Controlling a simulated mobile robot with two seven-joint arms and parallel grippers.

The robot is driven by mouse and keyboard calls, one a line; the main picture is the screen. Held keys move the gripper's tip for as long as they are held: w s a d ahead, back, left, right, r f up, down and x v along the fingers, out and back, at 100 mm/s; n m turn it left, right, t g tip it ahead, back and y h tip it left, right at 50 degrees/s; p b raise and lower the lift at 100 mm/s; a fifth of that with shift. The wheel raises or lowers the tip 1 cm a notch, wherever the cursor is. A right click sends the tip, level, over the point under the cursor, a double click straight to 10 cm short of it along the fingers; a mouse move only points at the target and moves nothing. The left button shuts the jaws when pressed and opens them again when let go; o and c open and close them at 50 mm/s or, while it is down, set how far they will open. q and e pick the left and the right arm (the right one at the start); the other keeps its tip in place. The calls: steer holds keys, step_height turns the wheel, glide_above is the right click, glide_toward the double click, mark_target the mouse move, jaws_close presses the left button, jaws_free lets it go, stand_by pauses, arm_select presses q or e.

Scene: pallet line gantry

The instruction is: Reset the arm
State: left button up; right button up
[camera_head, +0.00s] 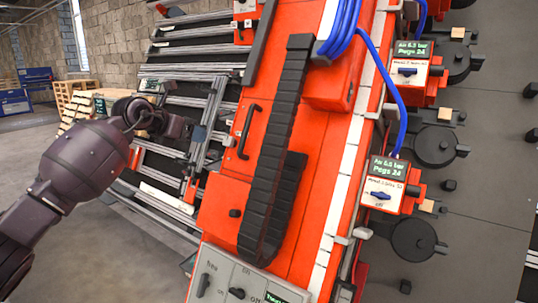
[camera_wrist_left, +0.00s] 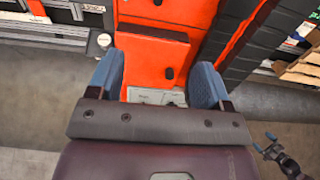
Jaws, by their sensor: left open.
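My left arm comes in from the left in the head view, and its dark gripper (camera_head: 160,121) hangs in front of the rails of the red machine. In the left wrist view the left gripper (camera_wrist_left: 156,82) is open, with two blue-grey fingers wide apart and nothing between them. The red machine (camera_wrist_left: 150,60) lies beyond the fingers; I see no contact. At the lower right of the wrist view a small dark part with bluish tips (camera_wrist_left: 272,150) looks like my right gripper; its jaw state is unclear. The head view does not show it.
The red gantry machine (camera_head: 215,208) fills the middle, with a black cable chain (camera_head: 277,130), blue hoses (camera_head: 383,75) and a switch panel (camera_head: 232,280). Round black units stand at right. Pallets (camera_head: 75,97) and blue cabinets (camera_head: 38,82) are at the far left. Grey floor is clear at left.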

arm_select(q)
steer(key=s+d+r+n+t+h, duration=0.25)
steer(key=s+d+r+h, duration=0.25)
steer(key=d+r+h, duration=0.5)
steer(key=s+a+f+n+t+y, duration=0.2)
steer(key=s+a+f+n+y, duration=0.15)
steer(key=f+n, duration=0.7)
steer(key=s+a+f+n+t+y, duration=0.25)
steer(key=s+f+n+y, duration=0.25)
steer(key=f+n, duration=0.55)
steer(key=s+a+f+n+t+y, duration=0.2)
steer(key=s+a+f+n+y, duration=0.25)
steer(key=f+n, duration=0.65)
steer(key=s+a+f+n+g+y, duration=0.1)
steer(key=s+a+f+n+g, duration=0.1)
steer(key=s+f, duration=0.7)
steer(key=s+a+f+n+g+y, duration=0.1)
steer(key=s+f+n+g, duration=0.1)
steer(key=s+f, duration=0.7)
steer(key=s+a+f+n+g+y, duration=0.2)
steer(key=s+f, duration=0.7)
steer(key=s, duration=0.5)
steer(key=shift+s+a+f+n+g, duration=0.15)
steer(key=shift+a+n+g, duration=0.3)
steer(key=shift+g, duration=0.65)
steer(key=shift+d, duration=0.15)
